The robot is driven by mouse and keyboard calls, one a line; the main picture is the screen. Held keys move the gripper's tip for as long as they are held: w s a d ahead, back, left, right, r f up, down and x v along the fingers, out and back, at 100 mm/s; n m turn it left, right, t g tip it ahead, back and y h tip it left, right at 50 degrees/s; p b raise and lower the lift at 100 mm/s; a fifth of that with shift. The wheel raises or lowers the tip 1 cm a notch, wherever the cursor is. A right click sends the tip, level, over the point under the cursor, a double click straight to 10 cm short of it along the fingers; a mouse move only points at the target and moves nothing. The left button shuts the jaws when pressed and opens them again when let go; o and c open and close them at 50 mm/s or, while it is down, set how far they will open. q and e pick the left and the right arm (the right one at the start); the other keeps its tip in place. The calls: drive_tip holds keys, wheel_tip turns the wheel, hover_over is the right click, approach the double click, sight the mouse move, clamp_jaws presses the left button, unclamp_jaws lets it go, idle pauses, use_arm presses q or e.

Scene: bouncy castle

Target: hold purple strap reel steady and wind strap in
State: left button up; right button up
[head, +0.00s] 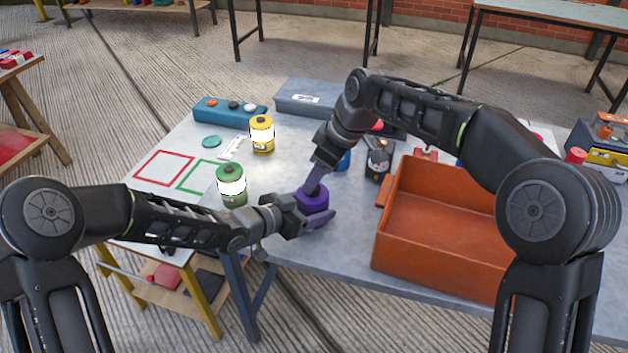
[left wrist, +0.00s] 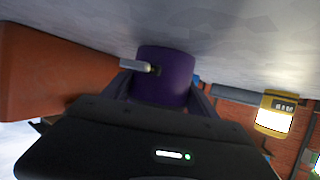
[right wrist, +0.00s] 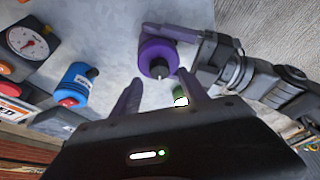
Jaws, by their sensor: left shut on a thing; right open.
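The purple strap reel (head: 312,196) stands on the grey table near its front edge. It also shows in the left wrist view (left wrist: 165,78), with a pale strap end or handle sticking out of it, and in the right wrist view (right wrist: 158,56), with a small dark knob on top. My left gripper (head: 318,215) is shut on the reel from the side, low at the table. My right gripper (head: 314,184) is open above the reel. In the right wrist view its fingers (right wrist: 157,92) are apart, with the reel's knob beyond and between them. Part of the reel is hidden by both grippers.
An orange crate (head: 425,262) stands right of the reel. A blue canister (right wrist: 78,82) and a gauge (right wrist: 27,40) are behind the reel.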

drive_tip(key=shift+x, duration=1.4)
drive_tip(key=shift+c, duration=0.4)
clamp_jaws()
